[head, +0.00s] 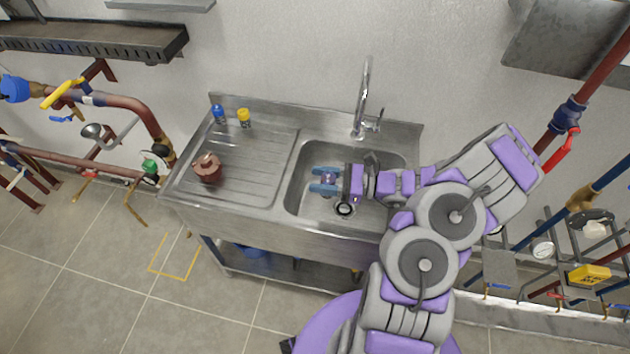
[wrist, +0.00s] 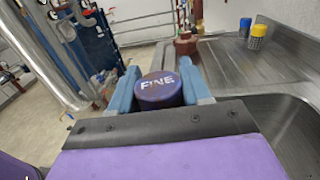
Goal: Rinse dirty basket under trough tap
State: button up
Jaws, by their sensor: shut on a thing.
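My gripper (head: 325,181) is over the sink basin, pointing left, with its blue fingers closed. In the wrist view my gripper (wrist: 158,92) is shut on a round dark blue-purple piece marked FINE (wrist: 160,88), with brownish marks on its rim. I take this to be the basket, but its far side is hidden. The trough is a steel sink basin (head: 303,200). The tall curved tap (head: 364,95) stands at its back edge, behind and right of my gripper. I cannot tell whether water runs.
A reddish-brown fitting (head: 207,168) stands on the ribbed drainboard (head: 250,165) to the left. A blue-topped container (head: 218,113) and a yellow-topped container (head: 243,117) stand at its back edge. The basin's drain (head: 344,209) is near my gripper. Pipes with valves flank the sink.

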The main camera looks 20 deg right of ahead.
aim_at(330, 174)
jog(key=d, duration=0.1)
jog(key=w+d, duration=0.1)
jog(key=d, duration=0.1)
jog(key=shift+w+f, duration=0.35)
jog(key=w+d+f, duration=0.1)
jog(key=w+d, duration=0.5)
jog(key=shift+d+f, duration=0.2)
jog(key=shift+f, duration=0.15)
jog(key=shift+w+d, duration=0.1)
jog(key=shift+d, duration=0.1)
dwell(0.4)
jog(key=shift+s+d+p, duration=0.3)
jog(key=shift+s+p, duration=0.15)
jog(key=shift+s, duration=0.05)
jog(key=shift+w+a, duration=0.15)
jog(key=shift+w, duration=0.05)
jog(key=shift+w+a, duration=0.2)
jog(key=shift+w, duration=0.1)
